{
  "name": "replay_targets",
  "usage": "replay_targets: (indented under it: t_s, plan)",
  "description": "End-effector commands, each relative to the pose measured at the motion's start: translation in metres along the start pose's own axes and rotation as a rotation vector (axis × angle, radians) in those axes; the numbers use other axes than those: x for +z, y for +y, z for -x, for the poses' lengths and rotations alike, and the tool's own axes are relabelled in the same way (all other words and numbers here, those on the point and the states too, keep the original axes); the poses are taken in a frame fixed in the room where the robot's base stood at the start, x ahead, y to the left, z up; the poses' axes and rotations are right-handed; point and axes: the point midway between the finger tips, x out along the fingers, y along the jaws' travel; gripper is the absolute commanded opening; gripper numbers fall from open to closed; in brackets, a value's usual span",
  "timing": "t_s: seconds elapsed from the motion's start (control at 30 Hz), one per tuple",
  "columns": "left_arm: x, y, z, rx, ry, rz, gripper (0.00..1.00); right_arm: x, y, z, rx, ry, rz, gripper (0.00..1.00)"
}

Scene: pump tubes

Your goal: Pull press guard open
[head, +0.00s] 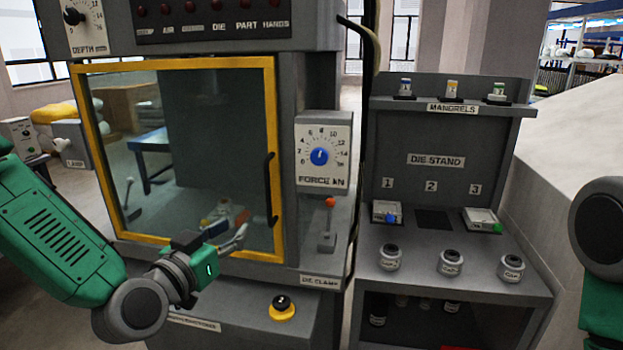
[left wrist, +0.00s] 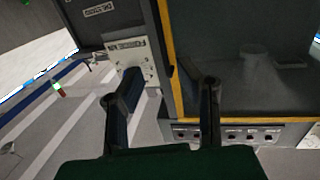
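The press guard (head: 268,100) is a clear pane in a yellow frame on the press front; it looks shut. Its black upright handle (head: 270,190) is on the right side of the frame. My left gripper (head: 241,236) is in front of the guard's lower right part, a little left of and below the handle's lower end, apart from it. In the left wrist view my left gripper's two fingers (left wrist: 165,100) are wide apart with nothing between them, and the yellow frame (left wrist: 172,75) lies beyond them. My right arm shows at the right edge; its gripper is out of view.
A force dial (head: 320,156) and an orange-tipped die clamp lever (head: 329,215) are right of the guard. A yellow-based button (head: 282,307) sits below. The die stand (head: 440,130) with several small jars stands to the right. The lamp box (head: 73,158) is left of the frame.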

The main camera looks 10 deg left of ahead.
Motion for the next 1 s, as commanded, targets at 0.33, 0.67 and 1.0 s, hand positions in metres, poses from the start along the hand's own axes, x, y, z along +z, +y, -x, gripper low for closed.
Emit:
replay_targets:
  t_s: [0.33,0.67,1.0]
  plan:
    - [-0.012,-0.002,-0.042,-0.008,0.028,-0.008,0.31,0.0,0.0,0.006,-0.001,-0.001,0.001,0.0]
    - [-0.012,-0.004,-0.11,-0.009,0.025,-0.004,0.31,-0.001,0.0,0.014,0.0,-0.001,0.001,0.0]
    - [-0.012,-0.004,-0.14,-0.007,0.024,-0.003,0.31,-0.001,0.0,0.017,0.0,-0.001,0.001,0.0]
